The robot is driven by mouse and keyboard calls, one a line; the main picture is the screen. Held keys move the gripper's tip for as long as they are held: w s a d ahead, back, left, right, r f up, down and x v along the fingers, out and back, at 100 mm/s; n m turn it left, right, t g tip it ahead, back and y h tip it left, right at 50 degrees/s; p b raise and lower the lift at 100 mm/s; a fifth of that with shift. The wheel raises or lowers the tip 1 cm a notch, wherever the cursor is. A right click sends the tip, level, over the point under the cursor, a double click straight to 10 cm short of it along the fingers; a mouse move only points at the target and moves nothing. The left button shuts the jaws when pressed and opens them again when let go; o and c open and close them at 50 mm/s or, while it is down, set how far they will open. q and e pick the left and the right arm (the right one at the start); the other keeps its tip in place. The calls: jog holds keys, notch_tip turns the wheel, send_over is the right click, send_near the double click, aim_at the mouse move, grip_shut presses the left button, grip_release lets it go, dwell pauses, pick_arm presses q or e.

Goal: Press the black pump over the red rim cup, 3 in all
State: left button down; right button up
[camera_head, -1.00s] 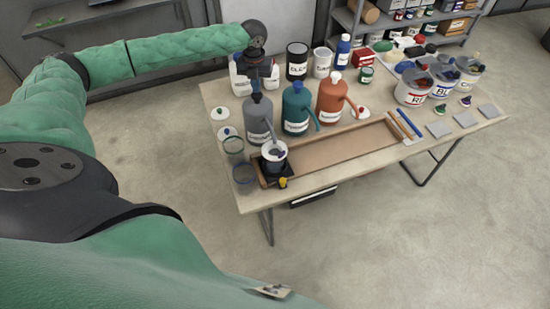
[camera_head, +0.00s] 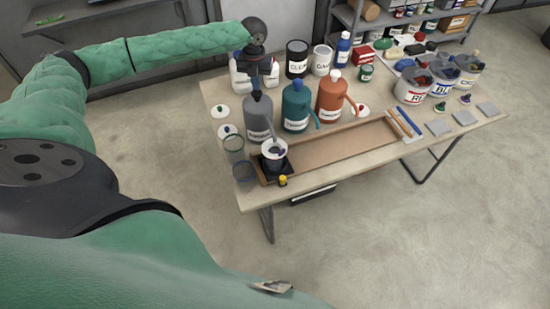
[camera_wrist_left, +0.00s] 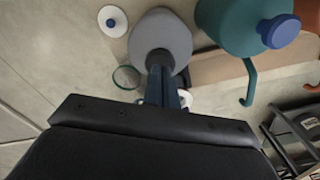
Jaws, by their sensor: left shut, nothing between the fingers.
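My left gripper (camera_head: 255,84) points down at the top of the grey bottle (camera_head: 259,122), its fingers shut and empty. In the left wrist view the fingers (camera_wrist_left: 162,88) cover the dark pump head of the grey bottle (camera_wrist_left: 160,35); I cannot tell whether they touch it. A small cup with a pale rim (camera_head: 274,150) stands on a black square plate (camera_head: 288,170) in front of the bottle. No red shows clearly on its rim. In the wrist view the cup (camera_wrist_left: 186,97) is partly hidden by the fingers. My right gripper is out of view.
A teal bottle (camera_head: 296,108) and an orange bottle (camera_head: 332,97) stand right of the grey one. Glasses with green (camera_head: 233,146) and blue (camera_head: 243,173) rims stand at the left. A long wooden tray (camera_head: 345,147) lies in front; labelled buckets stand farther right.

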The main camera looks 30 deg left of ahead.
pick_arm(q)
jog(key=shift+f, duration=1.45)
jog(key=shift+r+p, duration=1.35)
jog(key=shift+r, duration=0.25)
